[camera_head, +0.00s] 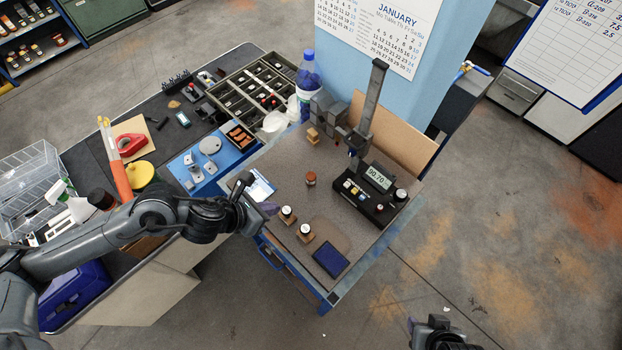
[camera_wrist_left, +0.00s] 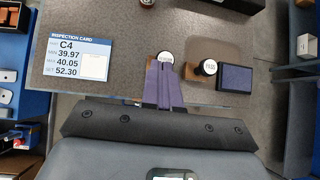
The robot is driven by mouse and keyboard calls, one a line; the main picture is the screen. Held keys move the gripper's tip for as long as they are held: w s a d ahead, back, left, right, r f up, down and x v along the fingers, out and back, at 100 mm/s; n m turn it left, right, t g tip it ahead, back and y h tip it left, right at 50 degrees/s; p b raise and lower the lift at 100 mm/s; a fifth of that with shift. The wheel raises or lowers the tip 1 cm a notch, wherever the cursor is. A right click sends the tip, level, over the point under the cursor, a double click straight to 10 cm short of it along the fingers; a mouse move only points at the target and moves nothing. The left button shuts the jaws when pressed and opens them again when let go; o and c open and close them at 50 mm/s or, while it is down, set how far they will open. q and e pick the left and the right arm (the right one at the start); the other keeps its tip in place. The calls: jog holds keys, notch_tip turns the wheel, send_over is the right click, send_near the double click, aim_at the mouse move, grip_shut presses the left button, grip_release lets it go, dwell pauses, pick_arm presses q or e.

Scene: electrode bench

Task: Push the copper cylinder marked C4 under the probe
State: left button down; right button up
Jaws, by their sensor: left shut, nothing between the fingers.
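A small copper-coloured cylinder (camera_head: 311,178) stands upright on the grey-brown bench plate in the head view; its marking is too small to read. The probe (camera_head: 355,149) hangs from a dark post stand behind and to the right of it, apart from it. An inspection card (camera_head: 261,187) lies at the plate's left edge; in the left wrist view the card (camera_wrist_left: 80,61) reads C4. My left gripper (camera_head: 272,209) is shut and empty by the plate's left edge, apart from the cylinder; its purple fingers (camera_wrist_left: 163,83) show together. My right gripper (camera_head: 413,326) is low at the bottom, its opening unclear.
Two white-topped stamps (camera_head: 286,212) (camera_head: 305,231) and a dark blue pad (camera_head: 330,261) sit at the plate's front. A gauge box (camera_head: 376,190) with a lit display stands right of the cylinder. Grey blocks (camera_head: 327,107) stand at the back. The plate around the cylinder is clear.

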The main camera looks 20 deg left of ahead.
aim_at(308, 181)
pick_arm(q)
jog(key=shift+t, duration=0.4)
jog(key=w+f, duration=0.1)
jog(key=w, duration=0.1)
jog(key=w+d+f, duration=0.1)
jog(key=w+f, duration=0.1)
jog(key=w, duration=0.1)
jog(key=w+f, duration=0.2)
jog(key=w, duration=0.1)
jog(key=shift+d+f+p, duration=0.15)
jog(key=shift+d+p, duration=0.15)
jog(key=shift+d, duration=0.05)
jog(key=shift+w+d+p, duration=0.3)
jog(key=shift+w, duration=0.25)
jog(key=shift+w+d+p, duration=0.25)
jog(key=shift+w, duration=0.25)
jog(key=shift+w+d, duration=0.25)
jog(key=shift+w, duration=0.3)
jog(key=shift+w+d, duration=0.1)
jog(key=shift+w, duration=0.1)
pick_arm(e)
jog(key=shift+s+a+r, duration=0.35)
jog(key=shift+s+r, duration=0.15)
jog(key=shift+r, duration=0.2)
